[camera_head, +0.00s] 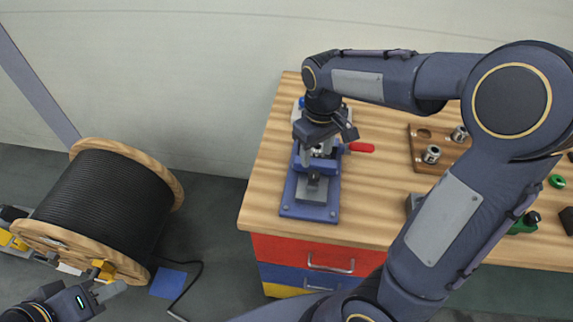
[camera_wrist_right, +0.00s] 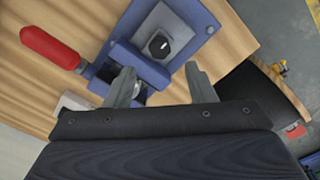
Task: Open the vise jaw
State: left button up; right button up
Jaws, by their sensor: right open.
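The blue vise (camera_head: 311,209) stands on the wooden bench, with a grey block on its front part. Its red handle (camera_head: 360,147) sticks out to the right in the head view. The wrist view shows the blue vise body (camera_wrist_right: 140,62), the red handle (camera_wrist_right: 48,47) and a dark stud on the grey plate. My right gripper (camera_head: 327,150) is above the rear of the vise, pointing down. Its fingers (camera_wrist_right: 162,85) are apart with nothing held, and the handle lies outside them. My left gripper (camera_head: 98,289) is low at left, near the cable spool, far from the vise; its jaw opening is unclear.
The wooden bench (camera_head: 262,190) has red, blue and yellow drawers below. A brown holder (camera_head: 422,150) with metal parts stands right of the vise. My right arm crosses above the bench. The black cable spool (camera_head: 103,205) stands on the floor at left.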

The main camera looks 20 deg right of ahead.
aim_at(315, 175)
notch_tip(315, 175, down, 8)
jog(key=shift+r, duration=0.25)
jog(key=shift+s, duration=0.1)
grip_shut()
